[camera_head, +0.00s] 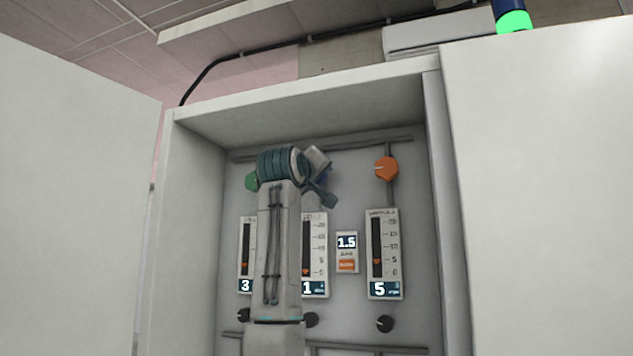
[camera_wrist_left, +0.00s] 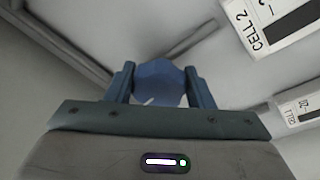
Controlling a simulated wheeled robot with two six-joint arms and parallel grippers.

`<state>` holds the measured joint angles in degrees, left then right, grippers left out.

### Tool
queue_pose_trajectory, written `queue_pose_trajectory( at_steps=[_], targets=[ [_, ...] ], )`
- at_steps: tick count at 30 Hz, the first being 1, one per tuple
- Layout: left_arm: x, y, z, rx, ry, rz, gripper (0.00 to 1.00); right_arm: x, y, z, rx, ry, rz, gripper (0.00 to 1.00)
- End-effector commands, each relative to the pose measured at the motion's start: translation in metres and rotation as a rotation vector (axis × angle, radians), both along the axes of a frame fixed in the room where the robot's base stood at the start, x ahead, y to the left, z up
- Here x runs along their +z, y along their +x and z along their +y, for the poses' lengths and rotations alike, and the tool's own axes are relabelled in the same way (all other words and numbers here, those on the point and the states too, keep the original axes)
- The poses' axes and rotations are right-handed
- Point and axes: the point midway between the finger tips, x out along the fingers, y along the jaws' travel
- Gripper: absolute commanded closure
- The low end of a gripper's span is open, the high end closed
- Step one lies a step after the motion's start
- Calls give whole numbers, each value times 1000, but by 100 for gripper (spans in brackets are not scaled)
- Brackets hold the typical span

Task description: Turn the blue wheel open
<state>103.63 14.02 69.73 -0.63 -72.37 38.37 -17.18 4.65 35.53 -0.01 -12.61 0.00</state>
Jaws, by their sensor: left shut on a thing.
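The blue wheel (camera_wrist_left: 158,84) is a faceted knob with a white mark, seen between the fingers in the left wrist view. My left gripper (camera_wrist_left: 160,86) is shut on it, one finger on each side. In the head view my left arm stands in front of the cabinet's back panel, and the left gripper (camera_head: 326,183) is at the upper middle of the panel. Only a small bit of the blue wheel (camera_head: 325,174) shows there, mostly hidden by the gripper. My right gripper is not in view.
A green knob (camera_head: 251,181) sits left of my arm and an orange knob (camera_head: 386,168) to the right. Below are gauges (camera_head: 384,255), a small display (camera_head: 347,242) and black knobs (camera_head: 385,324). Cabinet side walls and open doors (camera_head: 70,190) bound the space.

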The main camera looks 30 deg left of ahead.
Motion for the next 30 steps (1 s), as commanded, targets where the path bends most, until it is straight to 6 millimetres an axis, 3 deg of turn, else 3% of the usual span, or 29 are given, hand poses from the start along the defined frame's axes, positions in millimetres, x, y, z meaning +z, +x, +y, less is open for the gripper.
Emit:
queue_pose_trajectory(
  at_steps=[14, 30],
  targets=[
    [-2, 1, 1, -1, 437, 109, 75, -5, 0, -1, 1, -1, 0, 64],
    [-4, 2, 3, -5, 935, 234, 75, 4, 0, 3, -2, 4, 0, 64]
  ],
)
